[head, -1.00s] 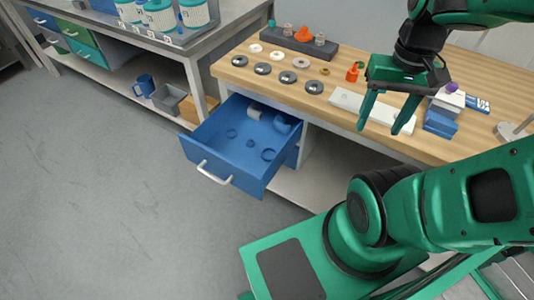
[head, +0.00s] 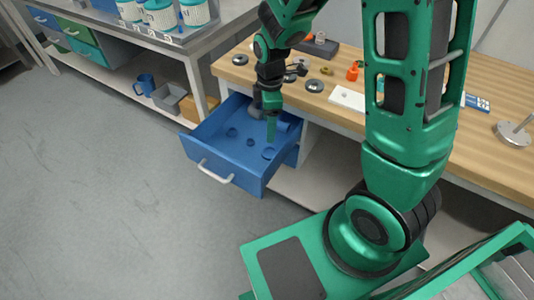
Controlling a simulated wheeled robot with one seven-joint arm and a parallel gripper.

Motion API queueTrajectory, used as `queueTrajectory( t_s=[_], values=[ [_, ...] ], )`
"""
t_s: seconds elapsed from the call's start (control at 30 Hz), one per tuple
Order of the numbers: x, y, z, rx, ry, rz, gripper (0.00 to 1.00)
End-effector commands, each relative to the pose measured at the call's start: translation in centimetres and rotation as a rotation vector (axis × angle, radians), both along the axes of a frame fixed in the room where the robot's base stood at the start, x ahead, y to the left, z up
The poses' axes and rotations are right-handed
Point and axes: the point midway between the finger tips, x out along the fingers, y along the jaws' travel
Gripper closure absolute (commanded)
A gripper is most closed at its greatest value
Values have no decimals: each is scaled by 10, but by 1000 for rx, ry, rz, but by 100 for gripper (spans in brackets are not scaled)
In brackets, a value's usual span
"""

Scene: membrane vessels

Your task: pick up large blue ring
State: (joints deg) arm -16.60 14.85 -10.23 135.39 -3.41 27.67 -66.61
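The blue drawer (head: 229,176) is pulled open below the bench. Several blue rings lie on its floor: one at the left (head: 231,133), a small one in the middle (head: 250,142), and one at the right (head: 268,154) that looks the largest. My gripper (head: 270,140) points down into the drawer, just above and behind the right ring. It is seen nearly edge-on, so its finger gap is hidden. No ring shows clearly between the fingers.
A blue cylinder and a pale one lie at the drawer's back, partly behind my gripper. The wooden bench top (head: 490,140) holds round metal parts (head: 314,86), an orange bottle (head: 352,73) and a white box (head: 346,98). The floor before the drawer is clear.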

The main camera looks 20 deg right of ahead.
Motion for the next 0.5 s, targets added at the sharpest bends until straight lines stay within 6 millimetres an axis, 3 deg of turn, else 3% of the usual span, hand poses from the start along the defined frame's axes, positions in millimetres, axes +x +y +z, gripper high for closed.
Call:
queueTrajectory(
  t_s=[0.17,0.5],
  values=[
    [1,4,-19,-12,25,99,34],
    [0,4,-63,-14,30,109,34]
  ],
)
